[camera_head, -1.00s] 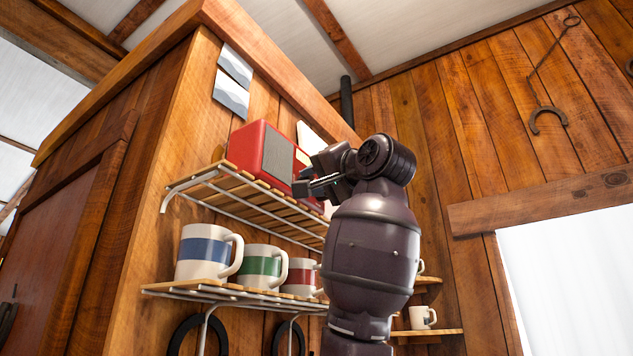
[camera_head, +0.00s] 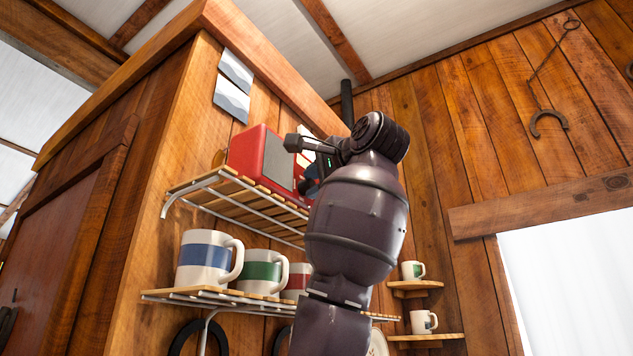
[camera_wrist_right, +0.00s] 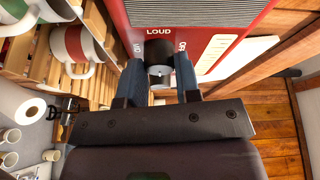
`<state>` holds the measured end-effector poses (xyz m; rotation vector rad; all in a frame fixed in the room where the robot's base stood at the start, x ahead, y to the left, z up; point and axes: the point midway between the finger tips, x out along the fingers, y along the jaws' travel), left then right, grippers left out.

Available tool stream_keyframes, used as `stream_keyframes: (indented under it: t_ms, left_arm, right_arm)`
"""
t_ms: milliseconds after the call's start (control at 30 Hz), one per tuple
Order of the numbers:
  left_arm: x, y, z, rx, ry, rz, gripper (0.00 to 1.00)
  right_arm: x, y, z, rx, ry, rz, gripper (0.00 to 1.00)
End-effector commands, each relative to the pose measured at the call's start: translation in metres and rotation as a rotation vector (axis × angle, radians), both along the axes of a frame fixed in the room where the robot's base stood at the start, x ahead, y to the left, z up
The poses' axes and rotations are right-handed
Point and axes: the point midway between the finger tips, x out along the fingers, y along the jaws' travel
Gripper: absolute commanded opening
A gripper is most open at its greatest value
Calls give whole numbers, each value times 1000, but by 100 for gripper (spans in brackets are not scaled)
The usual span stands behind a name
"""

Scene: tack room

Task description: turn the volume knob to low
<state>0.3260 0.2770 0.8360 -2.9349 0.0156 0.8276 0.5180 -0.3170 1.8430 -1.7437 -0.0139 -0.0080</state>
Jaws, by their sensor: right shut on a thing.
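The red radio (camera_head: 262,153) with a grey speaker front stands on the upper slatted shelf. In the right wrist view its red front (camera_wrist_right: 215,20) carries the word LOUD above a dark round knob (camera_wrist_right: 159,50); smaller lettering at the knob's left and right is partly covered. My right gripper (camera_wrist_right: 159,66) has its two blue-grey fingers on either side of the knob and is shut on it. The knob's pointer mark cannot be made out. In the head view my right arm hides the knob. My left gripper is not in view.
The upper shelf (camera_head: 215,206) has a wire rim close to my right arm. Below it, striped mugs (camera_head: 205,258) stand on a lower shelf (camera_head: 190,294). Small corner shelves with mugs (camera_head: 420,321) are at the right. The wooden wall rises behind.

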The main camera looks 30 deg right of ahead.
Motion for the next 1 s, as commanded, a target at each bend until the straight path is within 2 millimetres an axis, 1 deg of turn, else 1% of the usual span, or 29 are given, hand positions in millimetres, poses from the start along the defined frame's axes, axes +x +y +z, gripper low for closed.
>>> stream_keyframes:
  t_ms: [433, 467, 600, 633, 867, 1000]
  left_arm:
    - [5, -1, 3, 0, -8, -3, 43]
    - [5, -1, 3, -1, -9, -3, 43]
    - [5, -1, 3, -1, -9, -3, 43]
    - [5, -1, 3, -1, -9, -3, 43]
    - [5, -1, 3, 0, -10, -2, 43]
    - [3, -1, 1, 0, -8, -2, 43]
  right_arm:
    - [0, 0, 0, 9, 4, 0, 7]
    - [0, 0, 0, 9, 4, 0, 32]
    - [0, 0, 0, 9, 4, 0, 54]
    - [0, 0, 0, 9, 4, 0, 56]
    - [0, 0, 0, 9, 4, -1, 56]
    - [-6, 0, 0, 9, 2, 0, 56]
